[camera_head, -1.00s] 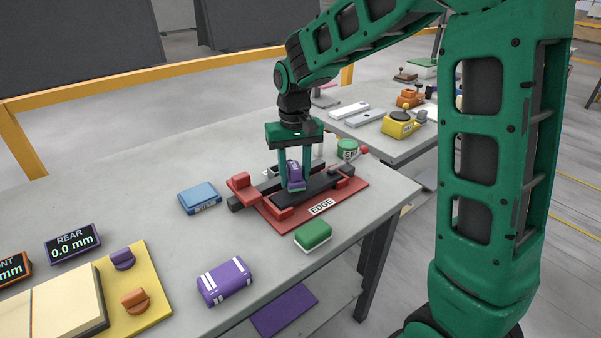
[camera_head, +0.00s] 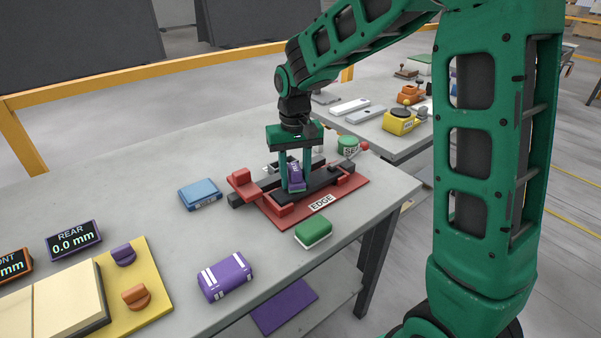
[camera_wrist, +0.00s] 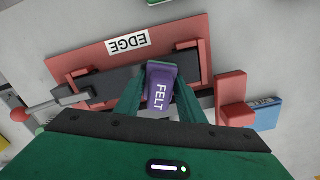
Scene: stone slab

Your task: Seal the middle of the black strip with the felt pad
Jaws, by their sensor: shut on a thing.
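The purple felt pad (camera_head: 295,176), labelled FELT in the wrist view (camera_wrist: 160,92), is held between the fingers of my gripper (camera_head: 295,180). My gripper also shows in the wrist view (camera_wrist: 160,95), shut on the pad's sides. The black strip (camera_head: 322,183) lies in a red fixture (camera_head: 318,207) labelled EDGE, with red blocks along it; it also shows in the wrist view (camera_wrist: 116,86). The pad is over the middle stretch of the strip. Whether its underside touches the strip cannot be told.
A blue block (camera_head: 200,195) lies left of the fixture. A green block (camera_head: 313,233) and a purple block with white stripes (camera_head: 226,277) lie in front. A green tin (camera_head: 348,145) stands behind. A yellow board (camera_head: 150,310) is at lower left.

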